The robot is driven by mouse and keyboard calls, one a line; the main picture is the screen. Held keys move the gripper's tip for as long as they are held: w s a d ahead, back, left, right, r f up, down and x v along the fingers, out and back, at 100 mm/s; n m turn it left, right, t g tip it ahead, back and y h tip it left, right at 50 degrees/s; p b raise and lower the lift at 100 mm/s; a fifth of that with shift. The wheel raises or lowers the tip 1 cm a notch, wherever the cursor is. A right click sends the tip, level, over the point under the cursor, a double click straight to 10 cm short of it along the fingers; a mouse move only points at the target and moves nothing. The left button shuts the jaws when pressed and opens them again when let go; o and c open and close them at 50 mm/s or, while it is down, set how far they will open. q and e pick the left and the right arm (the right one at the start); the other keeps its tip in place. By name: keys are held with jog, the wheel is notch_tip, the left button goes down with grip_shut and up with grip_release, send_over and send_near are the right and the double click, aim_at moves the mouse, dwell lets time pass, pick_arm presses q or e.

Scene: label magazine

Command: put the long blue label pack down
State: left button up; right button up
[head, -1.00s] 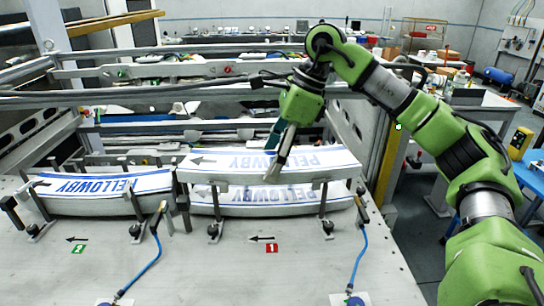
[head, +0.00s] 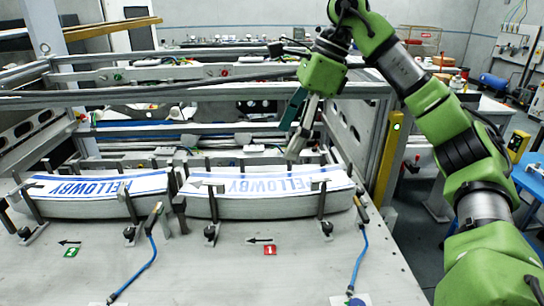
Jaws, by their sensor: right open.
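The long blue label pack (head: 270,207) is a curved white stack with blue lettering and blue edge stripes. It lies in the right-hand bay of the magazine, between upright metal posts. My right gripper (head: 293,150) is open just above the pack's far edge, right of its middle, and holds nothing. Whether its fingertips touch the pack I cannot tell. A second label pack (head: 95,205) with blue lettering lies in the left-hand bay. My left gripper is not in view.
The metal table (head: 200,270) carries a red marker (head: 270,251) and a green marker (head: 71,252), each beside a black arrow. Blue hoses (head: 362,255) run toward its front. Metal rails (head: 200,95) cross behind the bays. The table's front middle is clear.

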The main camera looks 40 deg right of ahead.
jog(key=s+d, duration=0.5)
jog(key=d, duration=0.3)
jog(key=shift+s+d, duration=0.15)
jog(key=shift+d, duration=0.1)
jog(key=shift+f, duration=0.1)
